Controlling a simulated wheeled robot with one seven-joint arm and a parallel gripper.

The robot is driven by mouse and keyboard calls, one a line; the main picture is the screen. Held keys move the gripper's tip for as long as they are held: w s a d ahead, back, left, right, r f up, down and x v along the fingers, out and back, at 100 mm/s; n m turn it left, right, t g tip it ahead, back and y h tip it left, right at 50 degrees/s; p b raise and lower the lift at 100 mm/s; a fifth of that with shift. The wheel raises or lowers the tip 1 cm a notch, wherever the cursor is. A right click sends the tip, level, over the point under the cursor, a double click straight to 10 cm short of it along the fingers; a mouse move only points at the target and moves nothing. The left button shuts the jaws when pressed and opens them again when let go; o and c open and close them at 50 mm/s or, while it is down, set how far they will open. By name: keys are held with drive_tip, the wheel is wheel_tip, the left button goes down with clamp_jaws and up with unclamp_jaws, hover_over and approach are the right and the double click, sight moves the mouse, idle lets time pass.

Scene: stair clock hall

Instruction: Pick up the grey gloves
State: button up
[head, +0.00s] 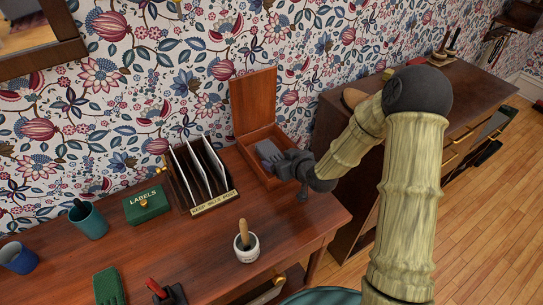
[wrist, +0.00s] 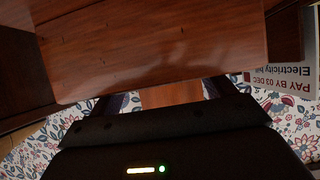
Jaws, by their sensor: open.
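A light grey shape (head: 268,150), which may be the grey gloves, shows over the open wooden box (head: 256,171) on the desk. The dark wrist end beside it makes its outline hard to tell. My gripper (head: 281,163) is over the box, right at this grey shape, and open; I cannot tell whether it touches. The box's lid (head: 253,101) stands upright at the wall. In the wrist view a brown wooden surface (wrist: 160,45) fills the upper middle, close to the dark gripper body. No gloves can be made out there.
A letter rack (head: 203,175) stands left of the box; a bill (wrist: 280,78) shows in the wrist view. A green labels box (head: 146,206), teal cup (head: 88,221), white pot (head: 246,247) and folded green item (head: 108,287) are on the desk.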

sight(273, 154)
drive_tip(key=shift+p+x, duration=0.4)
drive_tip(key=shift+x, duration=2.25)
drive_tip(key=shift+r, duration=0.1)
drive_tip(key=c, duration=1.1)
drive_tip(key=shift+r, duration=0.1)
wheel_tip(273, 154, up, 10)
drive_tip(key=shift+f, duration=0.1)
